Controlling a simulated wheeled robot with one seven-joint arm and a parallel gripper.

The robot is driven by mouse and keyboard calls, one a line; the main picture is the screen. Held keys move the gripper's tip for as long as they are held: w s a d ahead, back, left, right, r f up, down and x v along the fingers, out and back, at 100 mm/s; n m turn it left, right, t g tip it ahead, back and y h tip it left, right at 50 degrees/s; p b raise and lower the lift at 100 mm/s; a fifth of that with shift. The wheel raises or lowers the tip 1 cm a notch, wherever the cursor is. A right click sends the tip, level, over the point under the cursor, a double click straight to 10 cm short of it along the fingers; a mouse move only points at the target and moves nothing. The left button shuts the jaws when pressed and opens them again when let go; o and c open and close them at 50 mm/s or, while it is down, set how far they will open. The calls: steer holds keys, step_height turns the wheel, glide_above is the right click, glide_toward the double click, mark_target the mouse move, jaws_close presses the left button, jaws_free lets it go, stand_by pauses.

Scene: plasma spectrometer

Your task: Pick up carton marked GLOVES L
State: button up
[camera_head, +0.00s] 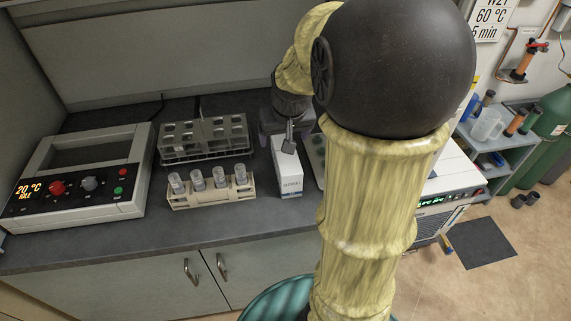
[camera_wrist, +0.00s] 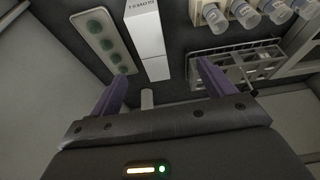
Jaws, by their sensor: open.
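The white carton (camera_head: 287,178) stands on the dark bench top, with blue lettering low on its front that looks like GLOVES. In the wrist view the carton (camera_wrist: 148,38) appears at the top centre, its lettering upside down. My gripper (camera_wrist: 162,73) is open, with purple fingers spread on either side of the line of the carton's near end. No contact between fingers and carton shows. In the head view my gripper (camera_head: 277,128) is above and behind the carton, partly hidden by my arm.
A beige rack with several capped vials (camera_head: 211,189) stands left of the carton. A grey wire rack (camera_head: 204,138) is behind it. A tray with green round wells (camera_wrist: 103,40) lies on the carton's other side, mostly hidden by my arm in the head view. A heating unit (camera_head: 79,178) stands far left.

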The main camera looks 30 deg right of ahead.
mark_target(286, 156)
steer(key=shift+w+d+r, duration=0.35)
steer(key=shift+d, duration=0.25)
steer(key=shift+w+d+r, duration=0.3)
steer(key=shift+d, duration=0.25)
steer(key=p+x, duration=0.1)
steer(key=x, duration=1.1)
steer(key=shift+w+d, duration=0.15)
steer(key=shift+w, duration=0.1)
steer(key=shift+w+d+p+x, duration=0.15)
steer(key=shift+p+x, duration=0.2)
steer(key=shift+x, duration=0.95)
steer(key=shift+w+d+p+x, duration=0.15)
steer(key=shift+p+x, duration=0.15)
steer(key=shift+x, duration=1.05)
steer(key=shift+r, duration=0.15)
